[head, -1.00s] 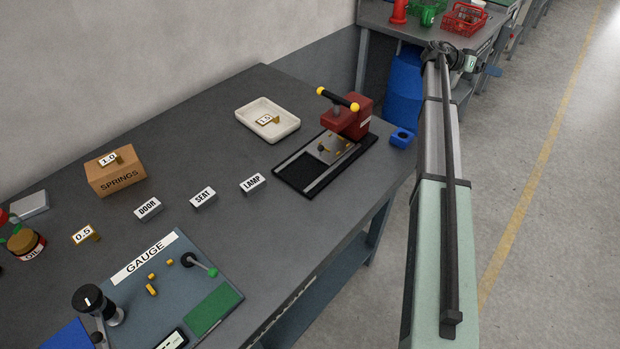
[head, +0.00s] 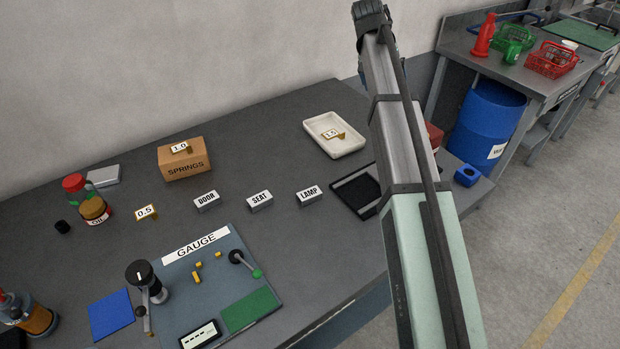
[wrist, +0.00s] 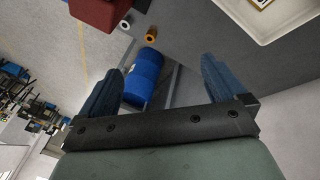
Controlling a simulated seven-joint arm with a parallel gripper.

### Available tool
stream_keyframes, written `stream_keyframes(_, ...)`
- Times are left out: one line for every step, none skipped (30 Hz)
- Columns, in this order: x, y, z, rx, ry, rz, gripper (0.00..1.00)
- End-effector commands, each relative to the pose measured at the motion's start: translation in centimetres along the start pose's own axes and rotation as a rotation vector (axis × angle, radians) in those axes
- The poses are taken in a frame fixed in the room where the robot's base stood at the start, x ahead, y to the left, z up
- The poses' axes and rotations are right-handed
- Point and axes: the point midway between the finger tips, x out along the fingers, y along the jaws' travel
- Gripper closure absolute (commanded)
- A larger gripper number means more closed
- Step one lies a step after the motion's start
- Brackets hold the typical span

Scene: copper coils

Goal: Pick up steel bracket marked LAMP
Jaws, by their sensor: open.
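The steel bracket marked LAMP (head: 309,196) is a small grey block with a white label. It stands on the dark workbench in the head view, at the right end of a row with the SEAT bracket (head: 260,201) and the DOOR bracket (head: 207,201). My gripper (wrist: 160,85) shows in the wrist view with its two blue fingers spread apart and nothing between them. The LAMP bracket does not show in the wrist view. In the head view my arm rises to the right of the bracket, and my gripper's fingers cannot be made out there.
A white tray (head: 346,151) with a 1.5 tag lies behind the LAMP bracket. The SPRINGS box (head: 184,164) and GAUGE board (head: 173,268) stand left. A blue barrel (head: 487,123) is beyond the bench.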

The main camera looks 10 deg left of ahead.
Motion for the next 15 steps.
stream_keyframes(-0.5, -2.2, 4.4, -0.092, -0.019, -0.048, 0.02)
stream_keyframes(-0.8, -3.5, 6.3, -0.148, -0.032, -0.077, 0.02)
stream_keyframes(-1.3, -5.1, 8.9, -0.224, -0.048, -0.115, 0.02)
stream_keyframes(-1.6, -6.2, 10.8, -0.282, -0.059, -0.144, 0.02)
stream_keyframes(-2.0, -7.2, 12.7, -0.336, -0.068, -0.172, 0.02)
stream_keyframes(-2.4, -8.4, 15.0, -0.407, -0.081, -0.207, 0.02)
stream_keyframes(-2.7, -9.3, 16.7, -0.457, -0.089, -0.232, 0.02)
stream_keyframes(-3.0, -10.0, 18.3, -0.505, -0.096, -0.255, 0.02)
stream_keyframes(-3.4, -10.8, 20.2, -0.563, -0.105, -0.284, 0.02)
stream_keyframes(-3.6, -11.3, 21.4, -0.603, -0.109, -0.305, 0.02)
stream_keyframes(-3.9, -11.7, 22.6, -0.638, -0.114, -0.323, 0.02)
stream_keyframes(-4.1, -12.2, 23.9, -0.68, -0.12, -0.343, 0.02)
stream_keyframes(-4.3, -12.5, 24.7, -0.707, -0.123, -0.357, 0.02)
stream_keyframes(-4.4, -12.8, 25.4, -0.729, -0.125, -0.368, 0.02)
stream_keyframes(-4.6, -13.1, 26.2, -0.755, -0.128, -0.38, 0.02)
